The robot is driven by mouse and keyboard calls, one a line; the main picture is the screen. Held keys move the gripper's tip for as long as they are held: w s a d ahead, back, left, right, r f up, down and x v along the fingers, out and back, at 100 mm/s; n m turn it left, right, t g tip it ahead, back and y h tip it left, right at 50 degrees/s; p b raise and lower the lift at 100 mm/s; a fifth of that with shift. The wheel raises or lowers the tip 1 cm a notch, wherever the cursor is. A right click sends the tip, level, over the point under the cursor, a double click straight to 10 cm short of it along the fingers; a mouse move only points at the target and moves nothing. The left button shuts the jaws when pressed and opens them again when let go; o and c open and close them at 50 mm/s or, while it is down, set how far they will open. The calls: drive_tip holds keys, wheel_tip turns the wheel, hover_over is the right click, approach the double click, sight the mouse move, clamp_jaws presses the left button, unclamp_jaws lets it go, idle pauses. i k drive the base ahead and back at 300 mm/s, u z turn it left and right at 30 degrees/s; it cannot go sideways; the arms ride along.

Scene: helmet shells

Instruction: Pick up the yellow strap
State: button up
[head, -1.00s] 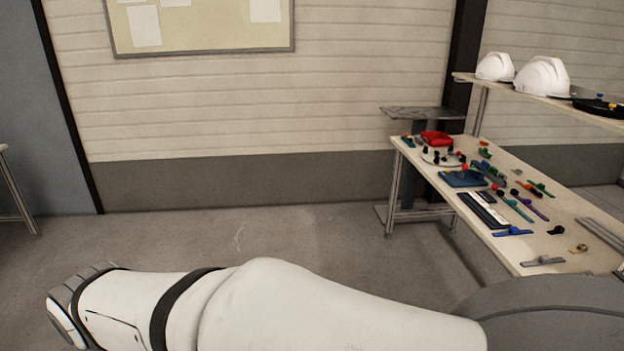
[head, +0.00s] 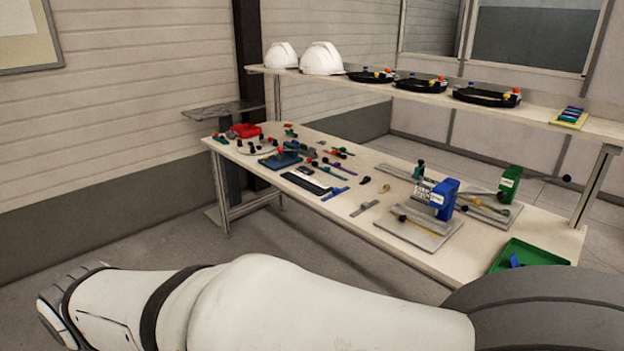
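A thin yellow strip (head: 408,219), which may be the yellow strap, lies on the grey base plate (head: 425,238) in front of a blue clamp-like device (head: 442,198) on the workbench. It is small, and I cannot tell its exact shape. My white arm crosses the bottom of the head view, well apart from the bench. My gripper is not in view.
The workbench (head: 345,215) holds many small coloured parts, a green-headed device (head: 508,184) and a green tray (head: 528,254). The shelf (head: 385,88) above carries white helmets (head: 321,58), black ring-shaped parts (head: 486,96) and a yellow pad (head: 568,118).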

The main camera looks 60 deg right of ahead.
sight(477, 202)
drive_tip(key=z, duration=3.25)
drive_tip(key=i, duration=1.65)
